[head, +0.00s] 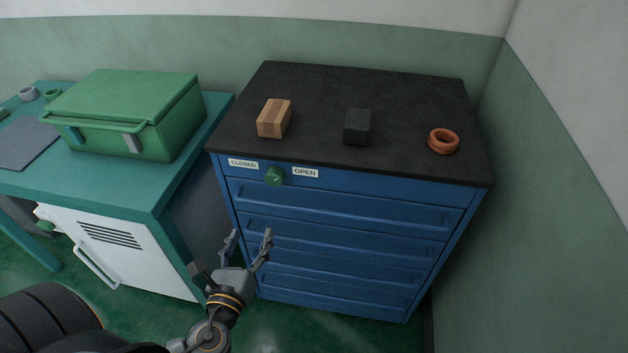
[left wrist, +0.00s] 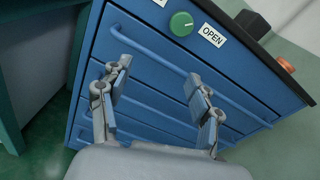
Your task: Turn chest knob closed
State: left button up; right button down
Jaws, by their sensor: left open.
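The blue chest (head: 340,230) of drawers stands on the right in the head view, under a black top. Its green knob (head: 274,176) is on the upper front, between a CLOSED label (head: 243,163) on the left and an OPEN label (head: 305,172) on the right. In the left wrist view the knob (left wrist: 181,23) is beside the OPEN label (left wrist: 212,35), at the top. My left gripper (head: 247,239) is open and empty, in front of the drawers and below the knob, apart from it. Which way the knob points is hard to tell. My right gripper is not in view.
A wooden block (head: 274,118), a black block (head: 357,127) and an orange ring (head: 443,141) lie on the chest's top. A teal table (head: 140,190) with a green box (head: 130,115) stands at the left, above a white cabinet (head: 120,255). A wall closes the right side.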

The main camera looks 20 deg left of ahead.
aim_at(273, 182)
pick_arm(q)
jog(key=shift+m+t, duration=0.5)
jog(key=shift+t, duration=0.1)
jog(key=w+r, duration=0.1)
jog(key=w, duration=0.3)
jog(key=w+a+r+p, duration=0.1)
jog(key=w, duration=0.4)
jog(key=w+r+p, duration=0.1)
jog(key=w, duration=0.4)
jog(key=shift+a+r, duration=0.15)
jog(key=shift+a, duration=0.2)
jog(key=shift+s, duration=0.1)
jog(key=c, duration=1.1)
jog(key=shift+c, duration=0.2)
